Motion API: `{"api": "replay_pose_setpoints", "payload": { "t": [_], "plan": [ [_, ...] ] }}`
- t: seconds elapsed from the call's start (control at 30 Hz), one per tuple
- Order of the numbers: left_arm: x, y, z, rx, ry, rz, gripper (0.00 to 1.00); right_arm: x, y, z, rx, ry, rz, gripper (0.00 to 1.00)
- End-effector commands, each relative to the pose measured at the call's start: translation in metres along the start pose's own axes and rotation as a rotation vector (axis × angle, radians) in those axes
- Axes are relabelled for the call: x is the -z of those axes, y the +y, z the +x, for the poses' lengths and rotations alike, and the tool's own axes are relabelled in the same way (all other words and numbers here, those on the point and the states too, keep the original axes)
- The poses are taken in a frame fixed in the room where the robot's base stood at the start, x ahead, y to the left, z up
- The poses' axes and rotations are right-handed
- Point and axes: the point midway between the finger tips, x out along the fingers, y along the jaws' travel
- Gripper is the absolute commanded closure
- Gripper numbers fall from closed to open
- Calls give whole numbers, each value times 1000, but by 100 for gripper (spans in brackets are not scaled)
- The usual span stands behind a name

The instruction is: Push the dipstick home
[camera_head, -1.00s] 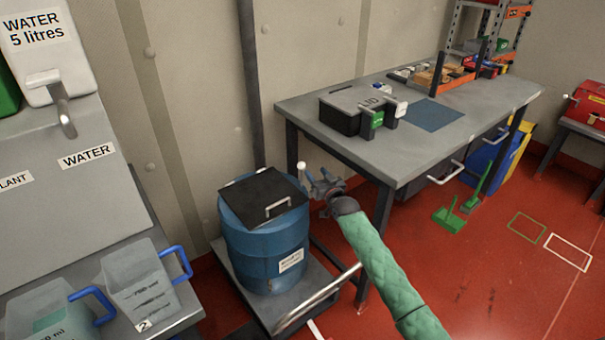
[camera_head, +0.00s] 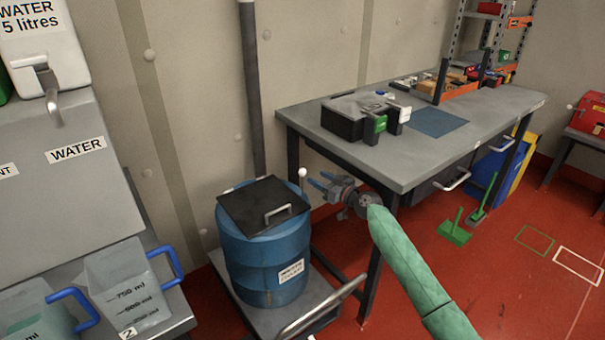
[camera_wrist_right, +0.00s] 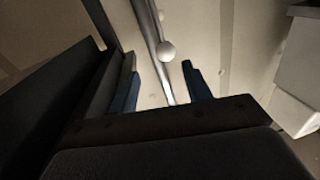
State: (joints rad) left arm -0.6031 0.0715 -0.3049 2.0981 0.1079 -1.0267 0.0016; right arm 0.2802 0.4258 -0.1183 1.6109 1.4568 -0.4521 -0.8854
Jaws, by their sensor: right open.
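The dipstick shows as a white ball knob (camera_head: 302,173) standing up at the right back rim of the blue drum (camera_head: 262,262). Its stick is mostly hidden in the head view. My right gripper (camera_head: 322,181) is open and empty, just right of the knob, its blue fingers pointing left towards it. In the right wrist view the knob (camera_wrist_right: 167,51) appears above and between the two open fingertips (camera_wrist_right: 164,88), beyond them and apart from them. My left gripper is not in view.
A black lid with a handle (camera_head: 262,205) covers the drum, which stands on a grey trolley (camera_head: 233,301). The grey workbench (camera_head: 405,165) stands close behind and right of my right gripper. Measuring jugs (camera_head: 130,290) stand at left.

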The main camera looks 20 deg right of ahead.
Motion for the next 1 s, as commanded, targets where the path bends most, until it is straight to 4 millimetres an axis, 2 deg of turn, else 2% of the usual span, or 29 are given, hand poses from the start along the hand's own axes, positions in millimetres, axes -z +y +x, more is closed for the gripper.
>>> {"api": "replay_pose_setpoints", "payload": {
  "t": [0.13, 0.37, 0.47, 0.8, 1.0],
  "plan": [
    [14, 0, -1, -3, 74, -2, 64, -1, -7, 0, 38, -3, -145, 51],
    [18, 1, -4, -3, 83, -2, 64, -1, -8, 3, 41, -4, -253, 51],
    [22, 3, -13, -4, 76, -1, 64, 0, -8, 11, 41, -4, -254, 51],
    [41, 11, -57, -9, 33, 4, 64, -1, -10, 58, 41, -5, -252, 51],
    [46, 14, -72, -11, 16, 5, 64, -3, -10, 74, 41, -6, -252, 51]
  ]
}}
